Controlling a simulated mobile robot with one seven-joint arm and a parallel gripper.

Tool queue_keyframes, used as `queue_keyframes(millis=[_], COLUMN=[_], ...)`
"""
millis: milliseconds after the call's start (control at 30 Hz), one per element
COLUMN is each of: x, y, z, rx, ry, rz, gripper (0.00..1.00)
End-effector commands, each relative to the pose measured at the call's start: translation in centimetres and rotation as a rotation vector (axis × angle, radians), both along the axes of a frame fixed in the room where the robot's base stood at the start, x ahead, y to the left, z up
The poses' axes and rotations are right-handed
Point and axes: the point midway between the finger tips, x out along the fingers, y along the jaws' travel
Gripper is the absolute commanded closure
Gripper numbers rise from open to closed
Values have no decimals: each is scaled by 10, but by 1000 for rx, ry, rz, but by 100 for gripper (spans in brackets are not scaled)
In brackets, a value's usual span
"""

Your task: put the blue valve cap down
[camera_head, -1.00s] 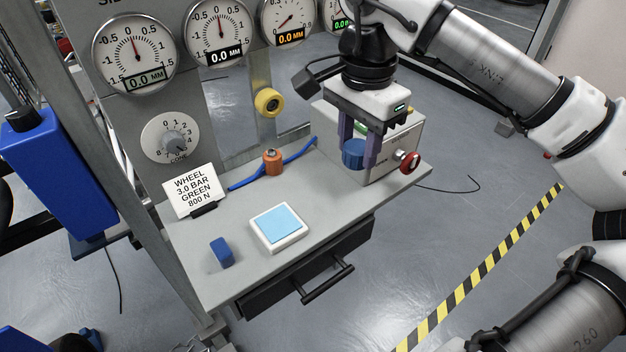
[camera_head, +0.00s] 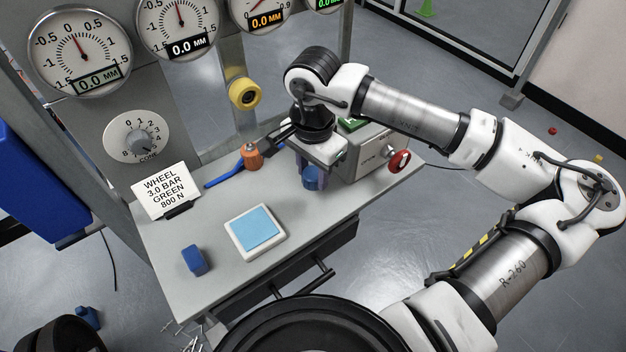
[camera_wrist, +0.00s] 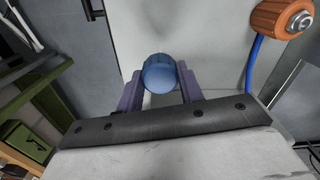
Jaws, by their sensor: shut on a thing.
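The blue valve cap (camera_wrist: 160,74) is between the two purple fingers in the wrist view. My gripper (camera_head: 312,180) is shut on it over the back right part of the grey bench top (camera_head: 185,290), beside the grey box with the red handwheel. The cap (camera_head: 311,178) is partly covered by the fingers in the head view. I cannot tell whether its underside touches the bench.
A grey box (camera_head: 370,158) with a red handwheel (camera_head: 399,161) stands right of my gripper. An orange fitting (camera_head: 251,156) on a blue hose is to the left. A white pad with a light blue top (camera_head: 256,229) and a blue block (camera_head: 194,260) lie nearer the front.

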Motion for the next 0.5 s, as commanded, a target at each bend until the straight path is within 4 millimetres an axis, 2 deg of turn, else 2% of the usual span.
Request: queue_keyframes(millis=[167,400,500], x=[0,0,0], y=[0,0,0], z=[-15,-45,-49], rx=[0,1,-1], ry=[1,2,-1], rz=[0,-1,-1], gripper=[90,90,90])
